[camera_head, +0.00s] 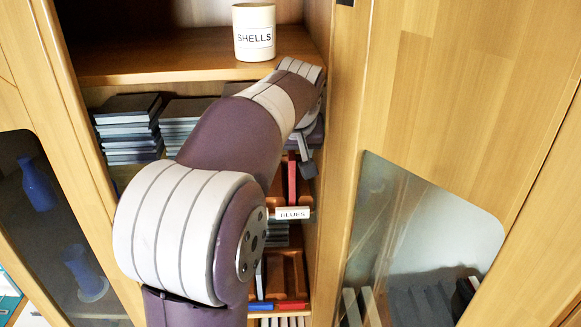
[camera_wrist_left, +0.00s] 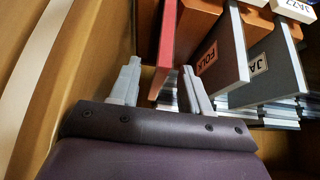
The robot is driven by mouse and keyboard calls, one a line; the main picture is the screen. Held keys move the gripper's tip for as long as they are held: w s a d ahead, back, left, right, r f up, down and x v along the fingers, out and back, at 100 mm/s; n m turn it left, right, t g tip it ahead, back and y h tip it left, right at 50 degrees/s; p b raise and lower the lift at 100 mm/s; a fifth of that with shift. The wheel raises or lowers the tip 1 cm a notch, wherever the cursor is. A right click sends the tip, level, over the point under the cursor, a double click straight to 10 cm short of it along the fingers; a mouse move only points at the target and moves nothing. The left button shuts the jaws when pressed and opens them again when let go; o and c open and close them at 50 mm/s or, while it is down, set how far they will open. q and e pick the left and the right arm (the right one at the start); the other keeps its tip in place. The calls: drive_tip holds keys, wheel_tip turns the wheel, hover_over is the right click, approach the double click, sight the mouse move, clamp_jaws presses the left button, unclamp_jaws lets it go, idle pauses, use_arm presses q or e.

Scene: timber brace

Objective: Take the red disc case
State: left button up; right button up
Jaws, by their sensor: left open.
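The red disc case (camera_head: 291,183) stands upright on the cabinet's middle shelf, just below my left gripper (camera_head: 304,150) in the head view. In the left wrist view, the red case (camera_wrist_left: 172,42) shows its edge between the two grey fingers of my left gripper (camera_wrist_left: 162,88). The fingers are apart, one on each side of the case in the picture, and do not visibly touch it. I cannot tell how deep the case sits between them. My left arm hides much of the shelf in the head view. My right gripper is not in view.
Dividers marked FOLK (camera_wrist_left: 208,58) and JA (camera_wrist_left: 258,66) stand right of the red case. A BLUES label (camera_head: 293,213) is below. The SHELLS pot (camera_head: 254,34) stands on the upper shelf. The cabinet side wall (camera_wrist_left: 100,45) is close to the left finger.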

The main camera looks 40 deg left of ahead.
sight(291, 152)
use_arm(q)
drive_tip(key=shift+w+a, duration=0.3)
drive_tip(key=shift+w, duration=0.05)
drive_tip(key=shift+w+a+r, duration=0.1)
drive_tip(key=shift+a, duration=0.05)
drive_tip(key=b+x, duration=0.1)
drive_tip(key=x, duration=0.1)
drive_tip(key=shift+f, duration=0.35)
drive_tip(key=shift+w+a+f+p, duration=0.45)
drive_tip(key=shift+w+f+p, duration=0.15)
drive_tip(key=shift+p, duration=0.2)
drive_tip(key=shift+w+a+f, duration=0.25)
drive_tip(key=shift+f, duration=0.1)
drive_tip(key=shift+s+d+r, duration=0.1)
drive_tip(key=shift+s, duration=0.05)
drive_tip(key=c, duration=0.7)
drive_tip(key=shift+s+d, duration=0.1)
drive_tip(key=shift+s, duration=0.05)
clamp_jaws()
